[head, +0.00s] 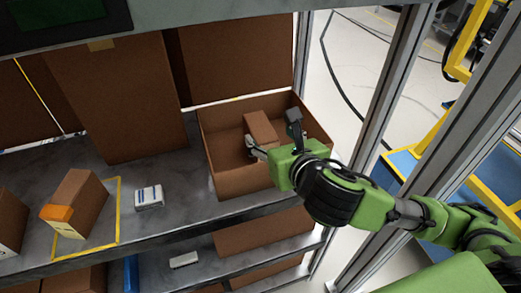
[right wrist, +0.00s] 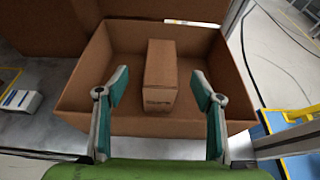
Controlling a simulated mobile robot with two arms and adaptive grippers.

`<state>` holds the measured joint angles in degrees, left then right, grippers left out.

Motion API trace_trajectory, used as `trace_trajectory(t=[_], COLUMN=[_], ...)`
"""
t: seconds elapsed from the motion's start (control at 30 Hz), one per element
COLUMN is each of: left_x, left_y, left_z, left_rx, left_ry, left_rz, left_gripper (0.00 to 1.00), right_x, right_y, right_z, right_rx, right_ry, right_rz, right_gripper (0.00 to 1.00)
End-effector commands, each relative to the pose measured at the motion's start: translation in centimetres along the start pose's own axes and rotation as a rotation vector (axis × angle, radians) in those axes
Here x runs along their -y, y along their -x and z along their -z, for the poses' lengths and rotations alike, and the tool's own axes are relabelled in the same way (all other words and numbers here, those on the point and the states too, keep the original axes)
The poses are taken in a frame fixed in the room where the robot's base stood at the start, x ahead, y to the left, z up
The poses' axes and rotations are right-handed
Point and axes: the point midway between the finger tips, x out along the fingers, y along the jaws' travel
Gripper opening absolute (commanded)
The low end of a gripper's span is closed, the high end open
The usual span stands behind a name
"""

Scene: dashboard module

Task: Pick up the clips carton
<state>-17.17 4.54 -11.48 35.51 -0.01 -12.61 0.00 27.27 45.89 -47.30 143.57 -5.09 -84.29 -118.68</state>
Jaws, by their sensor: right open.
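A small brown carton (head: 261,130), which I take to be the clips carton, stands inside a larger open brown box (head: 222,142) on the shelf. It also shows in the right wrist view (right wrist: 160,75), with small print on its near face. My right gripper (head: 272,130) is open, over the near part of the box. In the right wrist view its fingers (right wrist: 160,88) lie one on each side of the carton, with gaps between. I cannot tell whether they are level with it. My left gripper is not in view.
The box walls surround the carton. A white packet (head: 149,197) and an orange-topped brown carton (head: 77,205) by a yellow outline lie to the left on the grey shelf (head: 180,205). A metal post (head: 372,95) rises right of the box. Tall brown boxes (head: 115,100) stand behind.

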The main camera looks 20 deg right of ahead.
Motion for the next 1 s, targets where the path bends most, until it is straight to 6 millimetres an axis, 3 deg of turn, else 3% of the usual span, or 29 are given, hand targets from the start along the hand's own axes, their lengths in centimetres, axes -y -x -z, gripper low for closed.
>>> trace_trajectory(t=[0.03,0.1,0.3,0.5,0.8,1.0], left_x=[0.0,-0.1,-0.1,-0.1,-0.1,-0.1], left_y=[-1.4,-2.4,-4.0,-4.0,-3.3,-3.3], left_z=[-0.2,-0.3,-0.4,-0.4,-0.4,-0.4], left_rx=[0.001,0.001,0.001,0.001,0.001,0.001], left_ry=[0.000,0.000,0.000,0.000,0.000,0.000], left_rz=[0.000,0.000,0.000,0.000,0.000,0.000], left_gripper=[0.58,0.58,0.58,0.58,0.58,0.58], right_x=[0.0,0.0,0.0,0.1,0.3,0.3], right_y=[-0.5,-1.4,-2.8,-3.4,-7.5,-8.2], right_z=[0.5,0.6,0.3,0.1,0.6,0.7], right_rx=[0.004,0.003,0.002,-0.002,-0.002,-0.001], right_ry=[0.000,0.000,0.000,0.000,0.000,0.001], right_rz=[-0.002,0.001,0.000,0.000,0.001,0.000], right_gripper=[0.61,0.61,0.61,0.61,0.61,0.61])
